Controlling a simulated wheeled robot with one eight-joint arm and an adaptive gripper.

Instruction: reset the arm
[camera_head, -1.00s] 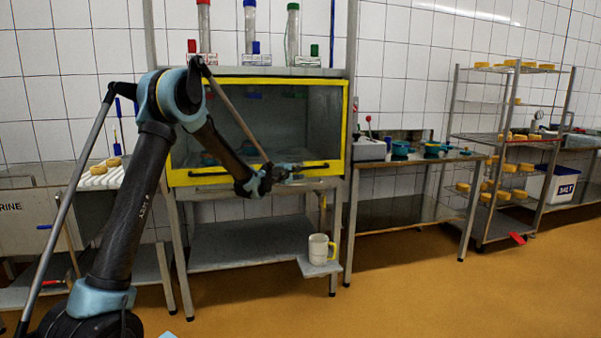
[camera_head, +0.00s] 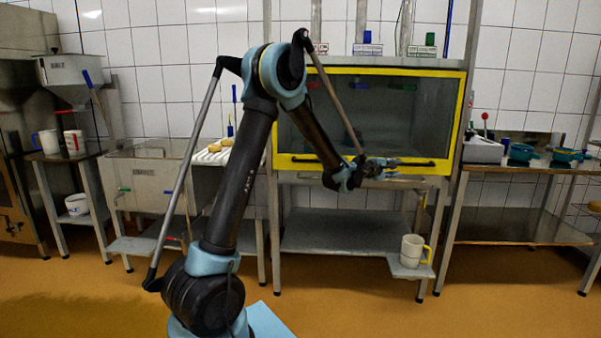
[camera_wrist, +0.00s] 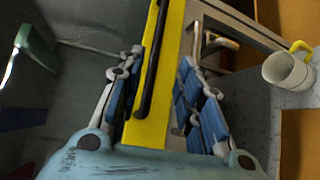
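My gripper (camera_head: 382,168) is at the lower edge of the yellow-framed door (camera_head: 290,163) of the glass cabinet, close to its black handle (camera_head: 405,163). The arm is bent up and over toward the cabinet. In the wrist view, my gripper (camera_wrist: 160,95) has its blue-padded fingers spread apart, with the yellow frame (camera_wrist: 168,70) and black handle (camera_wrist: 154,65) showing between them. Nothing is clearly held; whether a finger touches the frame cannot be told. The door looks closed.
A white mug with a yellow handle (camera_head: 412,250) stands on a small ledge (camera_head: 425,272) below the cabinet, right of the fingers in the wrist view. A sink (camera_head: 150,180) stands left. A bench (camera_head: 520,228) with teal pots stands right. Floor in front is open.

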